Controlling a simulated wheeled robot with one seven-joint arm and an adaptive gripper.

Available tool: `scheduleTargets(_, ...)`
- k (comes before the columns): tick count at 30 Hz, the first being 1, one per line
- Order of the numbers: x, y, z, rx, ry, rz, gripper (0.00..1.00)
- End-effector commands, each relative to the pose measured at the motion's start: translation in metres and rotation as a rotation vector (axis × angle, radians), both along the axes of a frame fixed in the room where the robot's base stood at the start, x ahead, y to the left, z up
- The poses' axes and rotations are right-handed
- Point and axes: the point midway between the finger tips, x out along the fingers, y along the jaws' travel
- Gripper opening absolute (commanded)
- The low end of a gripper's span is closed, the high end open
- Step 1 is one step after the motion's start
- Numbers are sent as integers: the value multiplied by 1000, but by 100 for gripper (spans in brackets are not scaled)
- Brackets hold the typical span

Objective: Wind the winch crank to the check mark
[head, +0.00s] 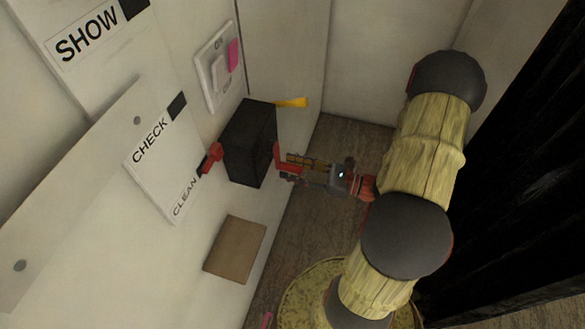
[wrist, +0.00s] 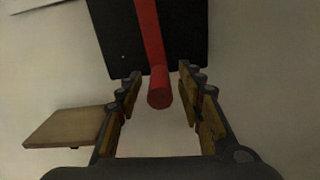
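The winch is a black box (head: 248,143) on the pale wall; its dark face (wrist: 110,30) fills the top of the wrist view. A red crank (head: 281,158) is on its right side. In the wrist view the crank arm (wrist: 148,35) runs down to a round handle (wrist: 159,92). My gripper (head: 287,168) is at the crank. In the wrist view its fingers (wrist: 160,72) are spread either side of the handle, with gaps on both sides. A white plate (head: 160,165) reads CHECK and CLEAN; a red pointer (head: 211,158) on the box's left side lies at its CLEAN end.
A yellow lever (head: 293,102) sticks out at the box's upper right. A switch plate (head: 218,68) with a pink part is above it. A brown block (head: 235,249) on the wall below also shows in the wrist view (wrist: 68,138). A SHOW sign (head: 85,38) is upper left.

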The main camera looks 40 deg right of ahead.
Motion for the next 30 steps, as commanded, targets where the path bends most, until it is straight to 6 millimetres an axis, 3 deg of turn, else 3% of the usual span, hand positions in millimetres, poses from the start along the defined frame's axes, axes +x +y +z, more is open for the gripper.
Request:
scheduleTargets(6,0,0,0,0,0,0,37)
scheduleTargets(25,0,0,0,-1,-1,0,1)
scheduleTargets(30,0,0,0,-1,0,0,0)
